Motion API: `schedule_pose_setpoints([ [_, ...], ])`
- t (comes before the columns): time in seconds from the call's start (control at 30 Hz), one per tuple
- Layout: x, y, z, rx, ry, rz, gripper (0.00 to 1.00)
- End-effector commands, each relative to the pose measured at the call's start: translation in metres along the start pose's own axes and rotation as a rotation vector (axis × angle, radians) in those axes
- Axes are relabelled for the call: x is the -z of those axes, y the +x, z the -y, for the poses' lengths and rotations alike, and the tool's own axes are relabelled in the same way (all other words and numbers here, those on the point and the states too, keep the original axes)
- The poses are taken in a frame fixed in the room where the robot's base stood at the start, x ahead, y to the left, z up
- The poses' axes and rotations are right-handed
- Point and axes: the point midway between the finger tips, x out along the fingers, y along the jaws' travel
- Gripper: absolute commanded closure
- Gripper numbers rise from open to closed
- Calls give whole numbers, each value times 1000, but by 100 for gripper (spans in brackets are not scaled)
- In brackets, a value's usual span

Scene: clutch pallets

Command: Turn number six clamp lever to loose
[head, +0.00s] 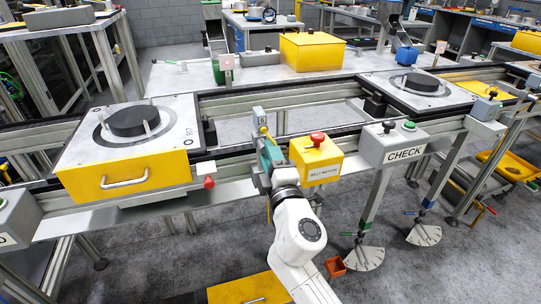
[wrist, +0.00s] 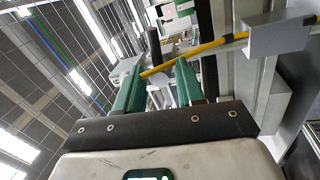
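A small plate marked 6 (head: 262,131) stands on the front rail, below a small grey box (head: 258,114). My gripper (head: 266,150), with green fingers, is just in front of and below this plate in the head view. In the wrist view the two fingers of my gripper (wrist: 158,78) stand apart with a gap between them. A thin yellow rod (wrist: 205,45), possibly the number six lever, runs from a grey block past the fingertips. Its near end is close to the gap; I cannot tell if it touches a finger. The lever's loose or tight position cannot be read.
A yellow box with a red button (head: 316,160) is right beside my gripper. A grey CHECK box (head: 393,148) is farther right. A yellow pallet (head: 125,172) with a black disc sits on the left conveyor. Fan-shaped dials (head: 364,259) are below the rail.

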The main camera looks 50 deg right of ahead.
Motion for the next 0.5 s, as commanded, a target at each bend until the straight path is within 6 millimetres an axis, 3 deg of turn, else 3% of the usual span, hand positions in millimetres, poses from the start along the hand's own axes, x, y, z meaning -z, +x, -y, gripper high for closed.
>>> schedule_pose_setpoints([
  [0.23,-1,-10,2,0,-1,1,62],
  [0.5,-1,-60,4,2,0,-1,62],
])
